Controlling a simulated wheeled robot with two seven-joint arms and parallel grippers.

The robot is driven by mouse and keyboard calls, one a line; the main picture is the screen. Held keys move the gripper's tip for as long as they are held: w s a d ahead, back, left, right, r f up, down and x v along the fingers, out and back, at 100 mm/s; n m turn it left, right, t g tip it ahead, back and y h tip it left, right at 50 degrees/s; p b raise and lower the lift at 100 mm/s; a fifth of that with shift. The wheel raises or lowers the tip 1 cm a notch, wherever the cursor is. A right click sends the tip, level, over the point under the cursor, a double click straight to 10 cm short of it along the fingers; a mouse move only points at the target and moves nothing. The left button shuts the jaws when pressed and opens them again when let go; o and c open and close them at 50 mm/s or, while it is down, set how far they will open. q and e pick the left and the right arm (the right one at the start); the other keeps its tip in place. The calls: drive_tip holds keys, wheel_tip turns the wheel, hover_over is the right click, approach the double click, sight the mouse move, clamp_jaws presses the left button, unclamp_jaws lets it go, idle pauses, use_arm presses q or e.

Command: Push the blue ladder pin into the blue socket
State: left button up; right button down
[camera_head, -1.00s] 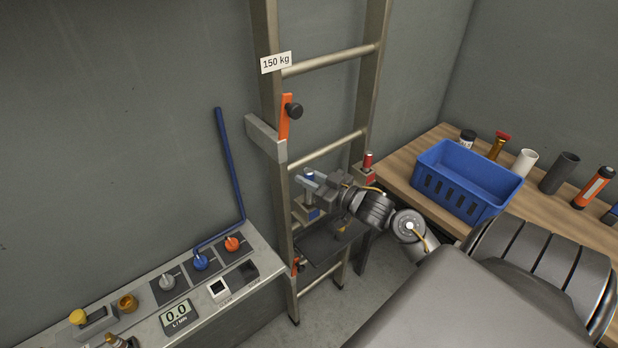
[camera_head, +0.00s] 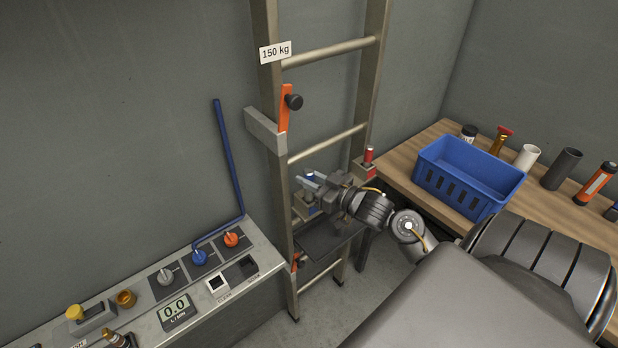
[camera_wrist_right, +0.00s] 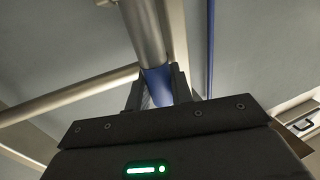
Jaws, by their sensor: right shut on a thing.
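The blue ladder pin (camera_head: 309,177) is in my right gripper (camera_head: 314,184) at the ladder's left rail. In the right wrist view its blue part (camera_wrist_right: 158,86) sits between the two fingers, with a grey metal cylinder running beyond it. My right gripper (camera_wrist_right: 160,90) is shut on it. The blue socket (camera_head: 312,210) is on a bracket at the left rail, just below the gripper and partly covered by it. I cannot tell whether the pin's tip is in the socket. My left gripper is out of view.
A red pin (camera_head: 368,155) stands on the ladder's right rail. An orange latch (camera_head: 286,107) is higher on the left rail. A blue crate (camera_head: 470,176) and several bottles and tubes stand on the wooden bench at right. A control panel (camera_head: 190,287) lies at lower left.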

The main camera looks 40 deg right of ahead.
drive_tip(key=shift+f+b, duration=1)
drive_tip(key=shift+f, duration=0.6)
drive_tip(key=c, duration=1.1)
unclamp_jaws()
drive_tip(key=shift+c, duration=0.2)
drive_tip(key=b+v, duration=0.3)
drive_tip(key=v, duration=0.7)
drive_tip(key=shift+s, duration=0.4)
